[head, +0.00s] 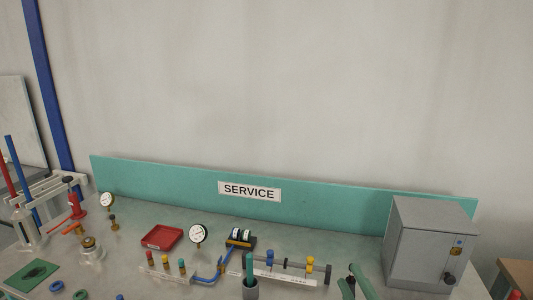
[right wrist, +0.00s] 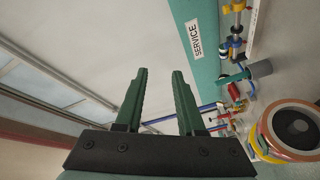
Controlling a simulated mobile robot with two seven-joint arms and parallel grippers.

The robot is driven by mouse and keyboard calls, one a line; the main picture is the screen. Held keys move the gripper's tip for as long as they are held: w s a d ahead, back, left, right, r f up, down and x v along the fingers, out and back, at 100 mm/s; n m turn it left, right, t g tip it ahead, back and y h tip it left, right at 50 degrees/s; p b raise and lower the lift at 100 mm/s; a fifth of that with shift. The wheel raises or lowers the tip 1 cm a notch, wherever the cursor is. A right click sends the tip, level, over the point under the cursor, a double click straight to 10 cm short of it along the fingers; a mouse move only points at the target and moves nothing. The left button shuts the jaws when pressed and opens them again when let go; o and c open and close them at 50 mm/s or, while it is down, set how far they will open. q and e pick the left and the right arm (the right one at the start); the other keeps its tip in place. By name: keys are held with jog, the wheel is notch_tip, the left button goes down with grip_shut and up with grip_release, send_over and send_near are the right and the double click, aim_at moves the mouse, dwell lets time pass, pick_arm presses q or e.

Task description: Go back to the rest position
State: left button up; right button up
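My right gripper (head: 353,281) shows at the bottom edge of the head view, in front of the grey box, with only its green fingers visible. In the right wrist view the two green fingers (right wrist: 160,98) stand apart with nothing between them. A round orange-rimmed, dark-centred thing (right wrist: 286,105), perhaps a tape roll, shows large at the right of that view, clear of the fingers. My left gripper is not in view.
The grey workbench (head: 140,224) carries a grey metal box (head: 425,250) at right, a red tray (head: 162,237), dial gauges (head: 198,234), a dark cup (head: 250,291) and a rail with valves (head: 287,275). A teal SERVICE board (head: 330,204) bounds the back.

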jog(key=s+d+f+m+g+h, duration=0.25)
jog(key=s+f+m+g, duration=0.2)
jog(key=f, duration=0.25)
jog(key=s+d+f+m+g+h, duration=0.1)
jog(key=s+d+f+m+g, duration=0.3)
jog(key=f, duration=0.3)
jog(key=s+a+f+m+g+y, duration=0.15)
jog(key=s+f+m+g, duration=0.45)
jog(key=s, duration=1)
jog(key=w+a+f+n+t+y, duration=0.1)
jog(key=w+a+f+t, duration=0.1)
jog(key=f, duration=0.4)
jog(key=w+a+f+n+t, duration=0.1)
jog(key=w+a+f+t, duration=0.1)
jog(key=f, duration=0.5)
jog(key=shift+w+a+f+n+t+y, duration=0.15)
jog(key=shift+w+n+t+y, duration=0.25)
jog(key=shift+t, duration=0.25)
